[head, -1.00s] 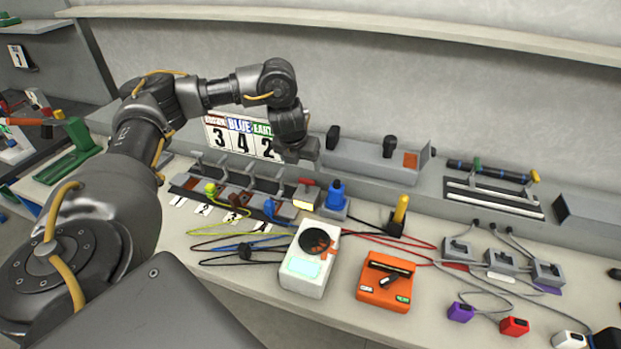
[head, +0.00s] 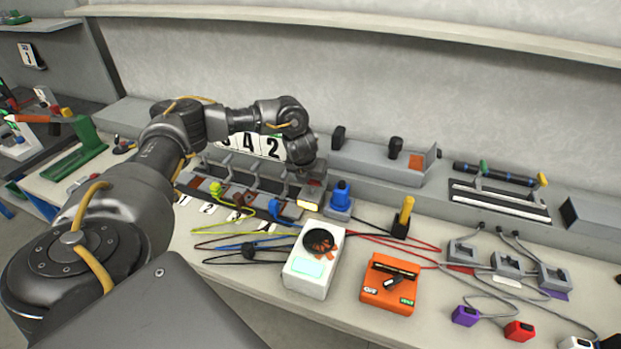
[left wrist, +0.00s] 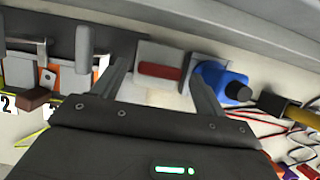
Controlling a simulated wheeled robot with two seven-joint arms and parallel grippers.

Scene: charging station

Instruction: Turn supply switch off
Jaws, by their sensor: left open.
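A small switch with a red handle shows in the left wrist view (left wrist: 158,70), on a grey block between the fingers of my left gripper (left wrist: 162,85). In the head view, its pale yellow lit plate (head: 308,205) shows just below my left gripper (head: 310,180), which hides most of the switch. The left gripper is open, with a finger on either side of the red handle; I cannot tell whether it touches. An orange box (head: 378,297) with a black lever and white and green labels stands to the right on the table. My right gripper is not in view.
A blue plug (head: 341,195) stands right beside the switch. A white meter with a black dial (head: 302,284) sits in front. A yellow-handled piece (head: 405,217) is farther right. Several coloured cables lie on the table, and a row of lever fixtures is to the left.

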